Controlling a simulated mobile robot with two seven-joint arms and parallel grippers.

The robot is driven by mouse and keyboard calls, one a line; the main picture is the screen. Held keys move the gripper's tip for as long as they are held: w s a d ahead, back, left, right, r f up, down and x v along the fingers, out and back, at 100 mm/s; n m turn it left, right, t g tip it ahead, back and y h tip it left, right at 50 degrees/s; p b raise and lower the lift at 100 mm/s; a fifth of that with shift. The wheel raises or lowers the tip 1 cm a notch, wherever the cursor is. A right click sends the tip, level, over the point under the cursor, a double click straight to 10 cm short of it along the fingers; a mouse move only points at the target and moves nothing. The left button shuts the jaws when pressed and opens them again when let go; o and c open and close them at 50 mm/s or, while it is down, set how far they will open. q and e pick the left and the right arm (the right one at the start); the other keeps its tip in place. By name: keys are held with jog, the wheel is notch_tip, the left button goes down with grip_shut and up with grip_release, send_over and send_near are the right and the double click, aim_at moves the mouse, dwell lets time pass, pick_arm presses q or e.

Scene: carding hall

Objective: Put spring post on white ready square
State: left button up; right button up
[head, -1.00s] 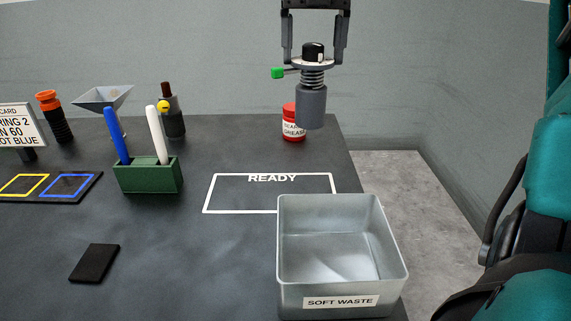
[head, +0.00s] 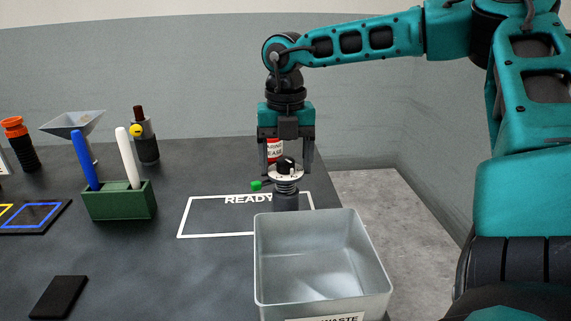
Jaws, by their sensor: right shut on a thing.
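The spring post (head: 286,201) has a grey cylinder base, a coil spring, a pale disc with a green tab, and a black knob on top. My right gripper (head: 286,168) points down and is shut on its upper part. The post is upright over the right part of the white READY square (head: 181,227), an outline on the dark table. The bin's back rim lies close to the post's foot, so I cannot tell whether it touches the table. My left gripper is not in view.
A grey metal waste bin (head: 263,268) stands in front of the square and covers its front right corner. A red grease jar (head: 274,150) is behind my gripper.

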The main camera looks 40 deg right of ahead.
jog(key=shift+f, duration=0.25)
jog(key=o, duration=1.8)
jog(key=shift+f, duration=0.1)
jog(key=shift+o, duration=0.2)
notch_tip(320, 180, up, 12)
jog(key=p, duration=0.1)
jog(key=shift+s, duration=0.1)
